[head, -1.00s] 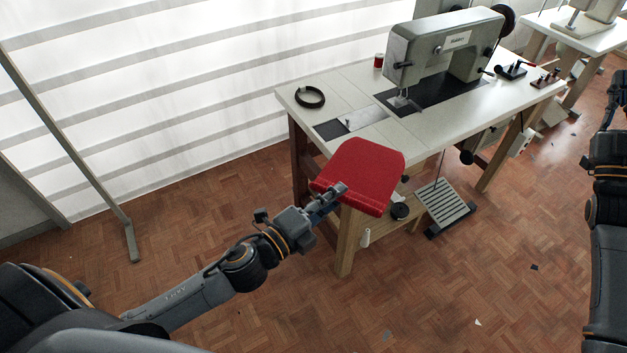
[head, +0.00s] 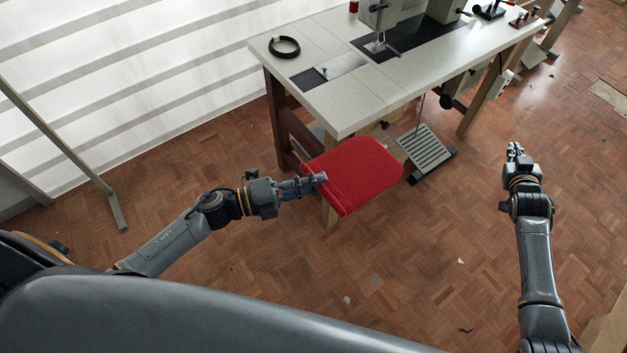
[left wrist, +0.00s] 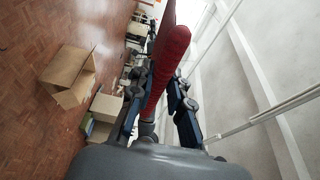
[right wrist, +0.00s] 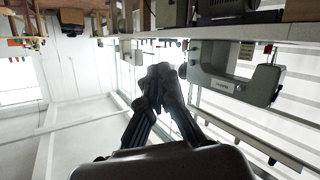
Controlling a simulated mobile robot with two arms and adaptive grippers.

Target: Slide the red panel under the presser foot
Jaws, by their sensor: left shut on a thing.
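The red panel (head: 352,172) is held out flat in front of the sewing table, below its top at the near edge in the head view. My left gripper (head: 318,180) is shut on the panel's left edge; the left wrist view shows the panel (left wrist: 168,62) edge-on between the fingers (left wrist: 160,105). The presser foot (head: 378,47) is under the sewing machine head (head: 380,14), well apart from the panel. The machine (right wrist: 233,75) also shows in the right wrist view. My right gripper (head: 514,150) is over the floor at right; its fingertips (right wrist: 160,80) meet with nothing visible between them.
The pale table top (head: 345,112) has a black ring (head: 284,47) at its left end. A ribbed foot pedal (head: 427,150) is below. A cardboard box (left wrist: 70,75) stands on the floor in the left wrist view.

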